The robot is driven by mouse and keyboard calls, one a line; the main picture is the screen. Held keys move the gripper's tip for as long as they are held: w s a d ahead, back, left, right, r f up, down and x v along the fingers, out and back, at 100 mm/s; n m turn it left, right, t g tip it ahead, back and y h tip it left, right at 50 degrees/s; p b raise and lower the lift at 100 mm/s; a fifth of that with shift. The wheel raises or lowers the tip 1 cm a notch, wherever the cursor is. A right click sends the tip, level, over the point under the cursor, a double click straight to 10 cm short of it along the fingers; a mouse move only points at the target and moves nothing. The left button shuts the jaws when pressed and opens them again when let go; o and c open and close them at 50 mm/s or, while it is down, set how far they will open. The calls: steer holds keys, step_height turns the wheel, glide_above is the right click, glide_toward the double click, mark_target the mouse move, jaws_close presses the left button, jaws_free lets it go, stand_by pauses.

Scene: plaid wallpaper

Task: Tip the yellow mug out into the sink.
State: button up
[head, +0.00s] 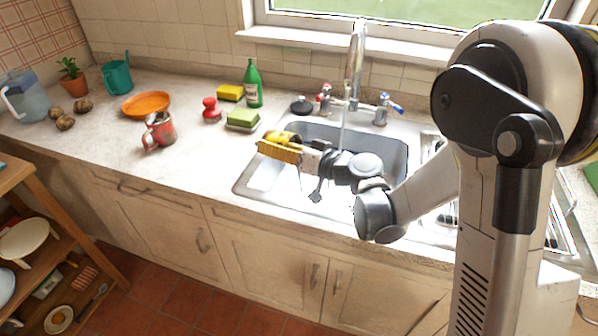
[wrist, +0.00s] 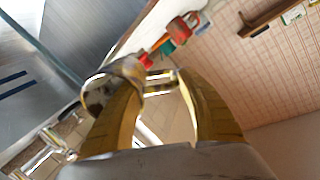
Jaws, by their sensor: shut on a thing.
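The yellow mug (head: 283,136) is held above the left edge of the sink (head: 262,178), mostly behind my gripper's fingers in the head view. It looks tipped on its side, with a dark opening towards the right. My gripper (head: 268,150) has yellow fingers and is shut on the mug. In the wrist view, the mug's rim and dark inside (wrist: 97,92) show beside the left finger, and my gripper (wrist: 163,82) shows from behind. Which part of the mug is pinched, and whether anything is in it, I cannot tell.
A thin stream falls from the faucet (head: 355,65) into the basin. Left of the sink are a green sponge (head: 243,118), a green bottle (head: 253,84), a red brush (head: 211,110), a red mug (head: 160,131) and an orange plate (head: 146,104). The front counter is clear.

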steer(key=shift+s+d+r+t+y+b, duration=0.15)
steer(key=shift+s+d+t+y+b, duration=0.3)
steer(key=shift+b, duration=1.05)
